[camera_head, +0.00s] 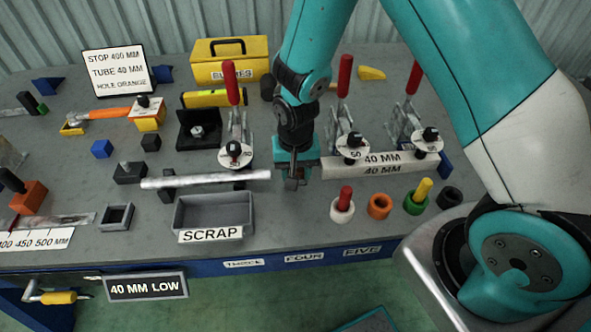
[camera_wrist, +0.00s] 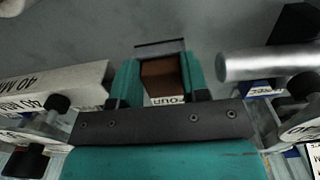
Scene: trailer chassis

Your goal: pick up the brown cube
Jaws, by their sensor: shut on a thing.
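My gripper (camera_head: 292,178) points down over the bench, right of the grey scrap tray and left of the long 40 MM block. The brown cube (camera_wrist: 160,78) sits between the two teal fingers of my gripper (camera_wrist: 161,72) in the wrist view, with a finger against each side. The gripper is shut on it. In the head view the cube is mostly hidden by the fingers, and I cannot tell whether it touches the bench.
The grey SCRAP tray (camera_head: 240,212) and a light metal tube (camera_head: 205,179) lie to the left. The 40 MM block (camera_head: 375,165) and toggle clamps stand to the right. Several coloured rings (camera_head: 379,206) stand at the right front. Bare bench lies in front of the gripper.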

